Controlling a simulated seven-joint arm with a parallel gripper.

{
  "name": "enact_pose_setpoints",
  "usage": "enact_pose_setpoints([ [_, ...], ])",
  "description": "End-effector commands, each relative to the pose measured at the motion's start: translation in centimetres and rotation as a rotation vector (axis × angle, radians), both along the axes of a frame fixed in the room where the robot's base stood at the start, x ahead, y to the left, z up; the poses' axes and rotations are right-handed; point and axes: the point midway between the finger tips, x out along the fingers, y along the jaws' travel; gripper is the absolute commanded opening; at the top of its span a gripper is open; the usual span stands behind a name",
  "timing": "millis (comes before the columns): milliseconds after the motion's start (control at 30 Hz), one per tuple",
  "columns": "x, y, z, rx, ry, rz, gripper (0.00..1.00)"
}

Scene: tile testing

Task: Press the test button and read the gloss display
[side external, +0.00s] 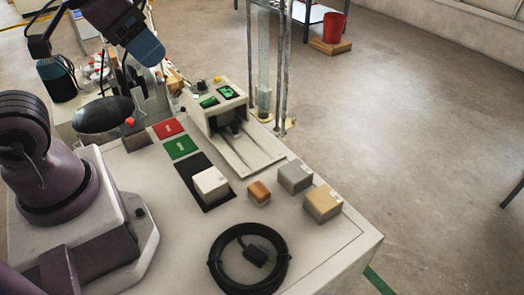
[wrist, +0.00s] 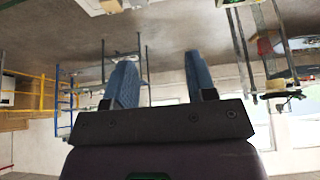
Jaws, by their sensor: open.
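The gloss meter (side external: 245,150) is a pale housing with a sloping channel at the back of the bench in the side view. Two green-lit displays, the right one (side external: 229,92) and the left one (side external: 208,102), are on its top; their digits are too small to read. I cannot tell which control is the test button. My gripper (side external: 154,58) is raised to the left of the meter, apart from it. In the wrist view its blue fingers (wrist: 160,62) are spread, with nothing held.
A red pad (side external: 167,128) and green pad (side external: 180,147) lie left of the meter. A white block (side external: 210,184) sits on a black mat (side external: 189,167). Orange (side external: 259,193), grey (side external: 295,176) and tan (side external: 323,203) blocks and a coiled cable (side external: 216,262) occupy the front.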

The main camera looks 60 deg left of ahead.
Motion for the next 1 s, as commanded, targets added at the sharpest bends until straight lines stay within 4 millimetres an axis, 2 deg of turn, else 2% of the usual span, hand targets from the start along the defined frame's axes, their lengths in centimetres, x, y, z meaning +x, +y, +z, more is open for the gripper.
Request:
enact_pose_setpoints([
  [100, 0.03, 0.01, 0.01, 0.000, 0.000, 0.000, 0.49],
  [300, 0.06, 0.02, 0.03, 0.001, 0.000, 0.000, 0.03],
  [333, 0.06, 0.02, 0.03, 0.001, 0.000, 0.000, 0.00],
  [1000, 0.07, 0.03, 0.05, 0.001, 0.000, 0.000, 0.00],
])
